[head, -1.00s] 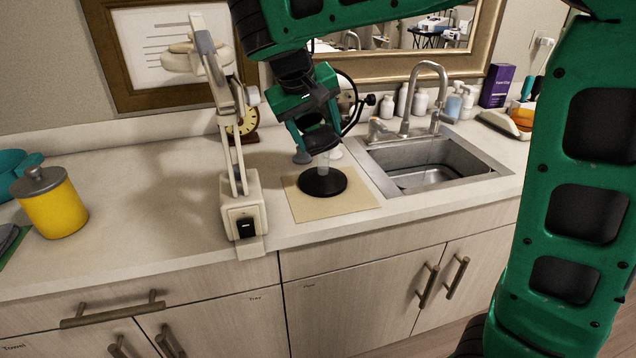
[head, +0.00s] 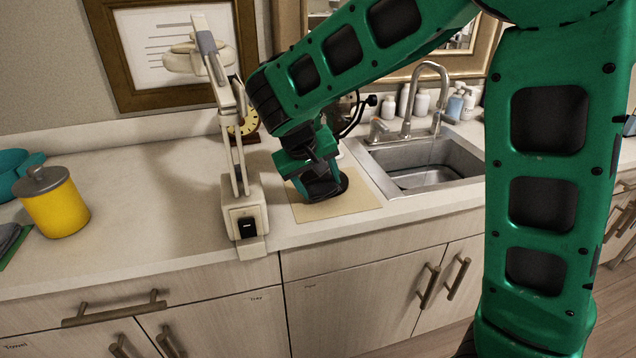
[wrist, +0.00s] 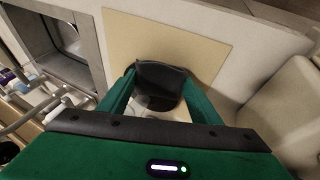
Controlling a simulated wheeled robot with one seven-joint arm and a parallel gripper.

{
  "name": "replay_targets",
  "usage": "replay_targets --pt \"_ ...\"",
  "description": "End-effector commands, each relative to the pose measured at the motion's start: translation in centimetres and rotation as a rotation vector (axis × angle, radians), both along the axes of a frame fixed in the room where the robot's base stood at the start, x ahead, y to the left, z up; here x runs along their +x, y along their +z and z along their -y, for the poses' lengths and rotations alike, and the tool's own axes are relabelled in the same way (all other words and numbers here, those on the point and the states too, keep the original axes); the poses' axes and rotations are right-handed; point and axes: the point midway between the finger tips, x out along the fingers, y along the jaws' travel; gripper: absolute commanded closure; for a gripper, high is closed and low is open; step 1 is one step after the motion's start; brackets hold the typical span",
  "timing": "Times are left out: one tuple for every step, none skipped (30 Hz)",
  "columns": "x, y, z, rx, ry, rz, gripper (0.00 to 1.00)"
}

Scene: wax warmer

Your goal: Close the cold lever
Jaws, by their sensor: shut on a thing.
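The faucet (head: 428,72) stands behind the sink, with a small lever on its left (head: 378,128) and its right side partly behind the spout. I cannot read any cold marking. A thin pale line like running water (head: 431,150) hangs below the spout. My gripper (head: 322,185) is low over the tan mat, left of the sink and away from the faucet levers. It is shut on a dark object with a round black base (wrist: 160,88) on the mat; the fingers hide much of it. The faucet is at the left in the wrist view (wrist: 35,112).
The tan mat (head: 352,203) lies between the sink (head: 462,176) and a pale jointed lamp arm (head: 245,205). Bottles (head: 421,103) stand behind the faucet. A yellow jar (head: 55,208) is at the left. The counter left of the lamp is largely clear.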

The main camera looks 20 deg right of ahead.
Motion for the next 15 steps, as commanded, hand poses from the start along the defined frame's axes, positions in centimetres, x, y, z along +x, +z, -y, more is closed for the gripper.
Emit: replay_targets --pt "0.02 0.04 0.00 0.000 -0.001 0.001 0.60" --pt "0.02 0.05 -0.01 0.000 -0.001 0.001 0.60" --pt "0.02 0.06 -0.01 0.000 -0.001 0.001 0.60" --pt "0.02 0.06 -0.01 0.000 -0.001 0.001 0.60" --pt "0.02 0.05 -0.01 0.000 0.000 0.001 0.60" --pt "0.02 0.00 -0.01 0.000 0.000 0.000 0.60" --pt "0.02 -0.07 -0.02 0.000 0.000 0.000 0.60" --pt "0.02 -0.15 -0.02 0.000 0.000 0.000 0.60" --pt "0.03 -0.14 -0.04 0.000 0.000 0.001 0.35" --pt "0.03 -0.13 -0.05 0.000 0.000 0.001 0.28" --pt "0.03 -0.12 -0.05 0.000 0.000 0.001 0.23" --pt "0.03 -0.12 -0.06 0.000 0.000 0.001 0.23" --pt "0.03 -0.12 -0.06 0.000 0.000 0.001 0.23" --pt "0.03 -0.12 -0.07 0.000 0.000 0.001 0.23" --pt "0.03 -0.11 -0.08 0.000 0.000 0.001 0.23"
